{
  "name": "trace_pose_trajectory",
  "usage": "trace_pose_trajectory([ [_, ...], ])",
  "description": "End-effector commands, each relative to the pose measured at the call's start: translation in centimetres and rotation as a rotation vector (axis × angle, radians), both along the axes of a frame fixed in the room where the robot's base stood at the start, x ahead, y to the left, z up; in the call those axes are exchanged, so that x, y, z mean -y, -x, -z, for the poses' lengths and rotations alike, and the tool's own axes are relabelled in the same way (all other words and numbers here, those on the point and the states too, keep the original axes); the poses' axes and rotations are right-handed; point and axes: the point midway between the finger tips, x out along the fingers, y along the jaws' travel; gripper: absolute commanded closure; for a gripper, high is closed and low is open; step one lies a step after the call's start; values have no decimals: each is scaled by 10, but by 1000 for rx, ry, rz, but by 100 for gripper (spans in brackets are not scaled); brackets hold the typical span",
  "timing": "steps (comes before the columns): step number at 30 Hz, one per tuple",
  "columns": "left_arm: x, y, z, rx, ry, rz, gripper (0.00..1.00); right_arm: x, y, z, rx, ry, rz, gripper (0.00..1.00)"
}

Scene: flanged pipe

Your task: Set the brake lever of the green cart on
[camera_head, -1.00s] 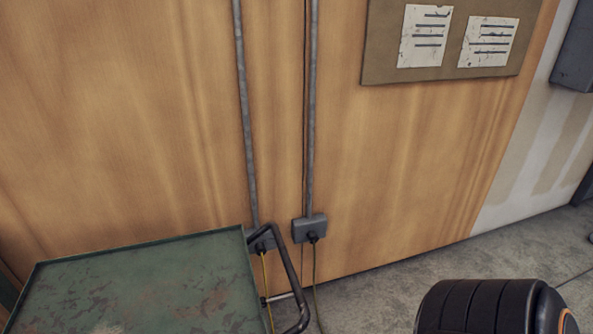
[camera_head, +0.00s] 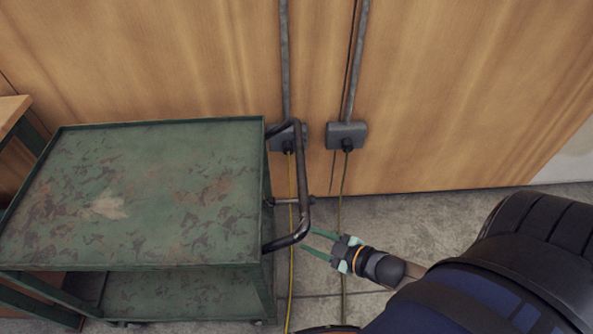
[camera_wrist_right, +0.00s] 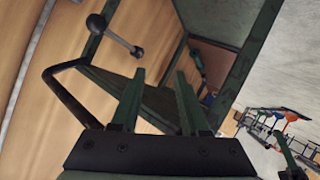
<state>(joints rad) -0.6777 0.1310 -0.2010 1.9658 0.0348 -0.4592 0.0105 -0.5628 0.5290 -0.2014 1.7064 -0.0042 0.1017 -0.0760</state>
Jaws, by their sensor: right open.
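The green cart (camera_head: 140,195) stands left of centre in the head view, with a worn top tray and a lower shelf. Its dark bent handle (camera_head: 305,200) sticks out at the right end. A short light grey rod, apparently the brake lever (camera_head: 286,201), shows between cart end and handle. In the right wrist view the lever (camera_wrist_right: 118,37) is a grey rod with dark knobs, left of and beyond my fingers. My right gripper (camera_head: 316,242) is open and empty, just right of the handle's lower end; its fingers (camera_wrist_right: 159,72) point towards the cart. My left gripper is out of view.
A wooden wall with grey conduits, two socket boxes (camera_head: 346,135) and hanging yellowish cables (camera_head: 292,240) stands behind the cart. The cables run down near the handle and my gripper. A wooden table (camera_head: 12,110) is at the far left. Concrete floor (camera_head: 420,215) is free on the right.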

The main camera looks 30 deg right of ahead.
Motion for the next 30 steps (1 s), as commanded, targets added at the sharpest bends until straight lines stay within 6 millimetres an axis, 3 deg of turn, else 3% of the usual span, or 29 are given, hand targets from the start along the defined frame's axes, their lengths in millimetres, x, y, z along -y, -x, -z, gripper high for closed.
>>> trace_pose_trajectory([
  [1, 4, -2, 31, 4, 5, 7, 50, 22, -10, 27, 70, 71, -76, 55],
  [3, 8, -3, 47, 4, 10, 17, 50, 45, -22, 32, 167, 149, -177, 55],
  [9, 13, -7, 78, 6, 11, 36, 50, 98, -41, 28, 368, 318, -416, 55],
  [13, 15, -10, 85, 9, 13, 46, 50, 116, -45, 20, 434, 372, -505, 55],
  [18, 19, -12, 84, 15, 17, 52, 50, 119, -49, 14, 465, 393, -545, 55],
  [26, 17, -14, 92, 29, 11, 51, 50, 97, -76, 21, 468, 390, -544, 55],
  [29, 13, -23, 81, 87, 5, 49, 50, 87, -89, 24, 468, 392, -542, 55],
  [30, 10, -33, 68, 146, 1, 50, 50, 83, -92, 26, 467, 390, -542, 55],
])
